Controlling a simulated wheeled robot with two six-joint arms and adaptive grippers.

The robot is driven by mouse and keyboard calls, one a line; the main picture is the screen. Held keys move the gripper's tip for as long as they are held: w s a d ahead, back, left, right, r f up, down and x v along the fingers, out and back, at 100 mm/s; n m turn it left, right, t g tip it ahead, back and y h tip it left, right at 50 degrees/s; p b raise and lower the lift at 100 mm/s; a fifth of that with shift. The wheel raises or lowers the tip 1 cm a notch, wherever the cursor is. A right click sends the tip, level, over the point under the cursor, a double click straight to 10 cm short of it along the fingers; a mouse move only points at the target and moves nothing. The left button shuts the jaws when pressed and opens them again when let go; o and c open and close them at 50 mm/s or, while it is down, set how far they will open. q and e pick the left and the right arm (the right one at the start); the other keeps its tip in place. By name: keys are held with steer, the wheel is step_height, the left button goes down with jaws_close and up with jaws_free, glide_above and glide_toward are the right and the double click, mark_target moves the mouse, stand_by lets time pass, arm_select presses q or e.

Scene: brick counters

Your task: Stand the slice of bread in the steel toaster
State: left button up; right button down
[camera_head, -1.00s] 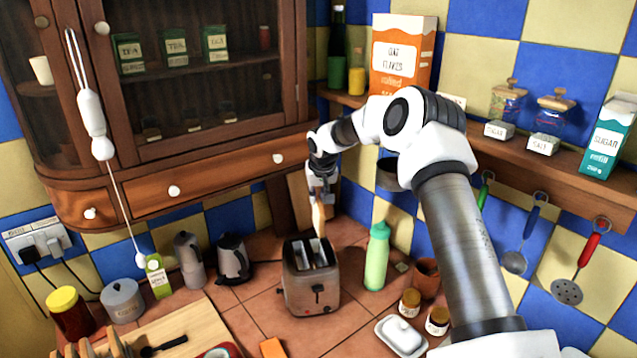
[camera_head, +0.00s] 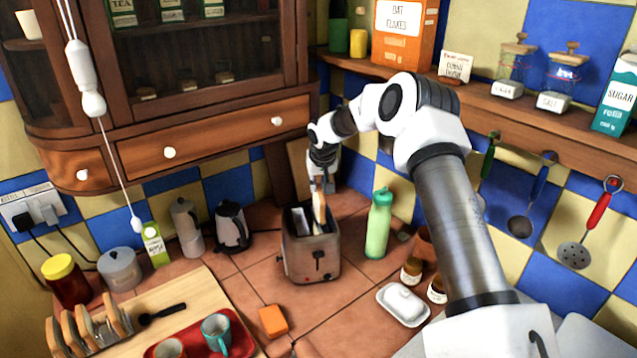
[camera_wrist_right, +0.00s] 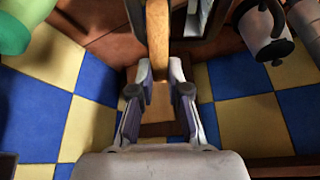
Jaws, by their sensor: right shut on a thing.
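The steel toaster (camera_head: 312,262) stands on the tiled counter, its two slots facing up. My right gripper (camera_head: 321,186) is above it, shut on the slice of bread (camera_head: 319,208). The slice is upright and seen nearly edge-on, its lower end at the right-hand slot. I cannot tell how far it is inside. In the right wrist view the slice (camera_wrist_right: 158,35) runs up from between the fingertips (camera_wrist_right: 160,78), beside part of the toaster (camera_wrist_right: 203,42). My left gripper is not in view.
A green bottle (camera_head: 379,225) stands close to the toaster's right. A kettle (camera_head: 232,229) and a moka pot (camera_head: 187,228) stand to its left. A butter dish (camera_head: 403,304), an orange block (camera_head: 273,321) and a toast rack (camera_head: 88,330) are nearer. A shelf (camera_head: 480,95) runs behind my right arm.

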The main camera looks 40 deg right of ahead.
mark_target(318, 198)
step_height(318, 198, down, 3)
steer(key=shift+f+b, duration=0.1)
steer(key=shift+b, duration=0.95)
steer(key=shift+f+b, duration=0.3)
steer(key=shift+f, duration=0.5)
steer(key=c, duration=1.1)
jaws_free()
steer(key=shift+o, duration=0.2)
steer(key=v, duration=1.2)
steer(key=shift+a, duration=0.15)
steer(key=shift+w, duration=0.1)
